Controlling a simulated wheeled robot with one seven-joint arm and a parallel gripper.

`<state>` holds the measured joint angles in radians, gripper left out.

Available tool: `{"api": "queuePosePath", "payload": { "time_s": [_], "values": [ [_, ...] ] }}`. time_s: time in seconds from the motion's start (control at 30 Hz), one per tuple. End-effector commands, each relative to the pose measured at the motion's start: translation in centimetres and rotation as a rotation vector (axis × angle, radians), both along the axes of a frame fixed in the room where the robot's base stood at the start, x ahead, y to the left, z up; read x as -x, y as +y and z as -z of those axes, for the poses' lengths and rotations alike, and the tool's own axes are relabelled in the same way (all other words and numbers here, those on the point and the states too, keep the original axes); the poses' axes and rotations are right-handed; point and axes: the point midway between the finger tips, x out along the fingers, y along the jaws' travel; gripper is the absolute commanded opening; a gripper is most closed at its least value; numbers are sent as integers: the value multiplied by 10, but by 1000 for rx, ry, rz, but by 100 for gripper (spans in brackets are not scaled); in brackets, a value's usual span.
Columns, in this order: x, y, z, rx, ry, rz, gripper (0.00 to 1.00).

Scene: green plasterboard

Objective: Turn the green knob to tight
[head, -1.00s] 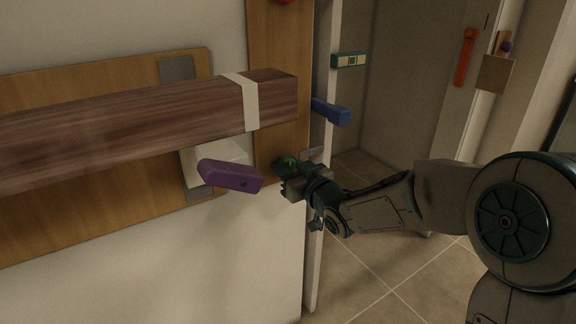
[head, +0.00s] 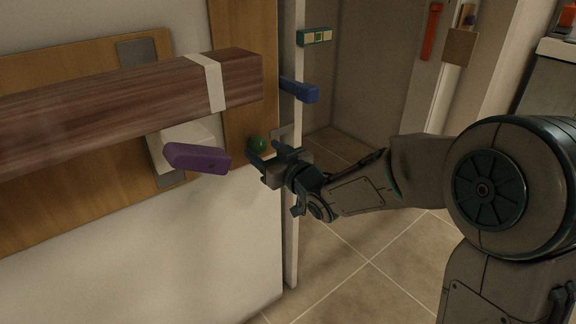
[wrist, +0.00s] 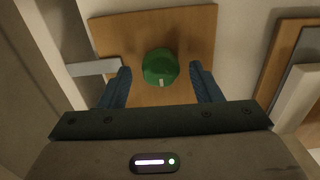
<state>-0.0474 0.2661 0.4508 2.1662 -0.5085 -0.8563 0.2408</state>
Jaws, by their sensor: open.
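The green knob (head: 257,144) is mounted on the lower part of an upright wooden board (head: 236,125). In the wrist view the green knob (wrist: 160,67) is round, with a small pale mark on its lower edge. My gripper (head: 262,158) is open and points at the board. In the wrist view my gripper's two blue fingers (wrist: 163,88) stand either side of the knob's near side, with gaps between them and the knob. The knob sits a little beyond the fingertips and is not held. No label for tight is visible.
A purple handle (head: 197,158) sticks out left of the knob. A thick wooden beam (head: 130,98) juts across above it. A blue handle (head: 300,90) is above right, by the door edge. A grey metal plate (wrist: 94,67) lies beside the left finger. The floor at right is clear.

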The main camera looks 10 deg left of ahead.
Motion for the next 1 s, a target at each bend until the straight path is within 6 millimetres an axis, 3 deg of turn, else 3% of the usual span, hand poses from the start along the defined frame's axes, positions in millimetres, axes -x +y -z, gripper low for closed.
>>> {"api": "queuePosePath", "payload": {
  "time_s": [0.3,0.5,1.0],
  "values": [
    [45,-54,-2,2,1,5,58],
    [64,-77,-1,1,2,3,58],
    [71,-84,1,0,3,2,58]
  ]
}}
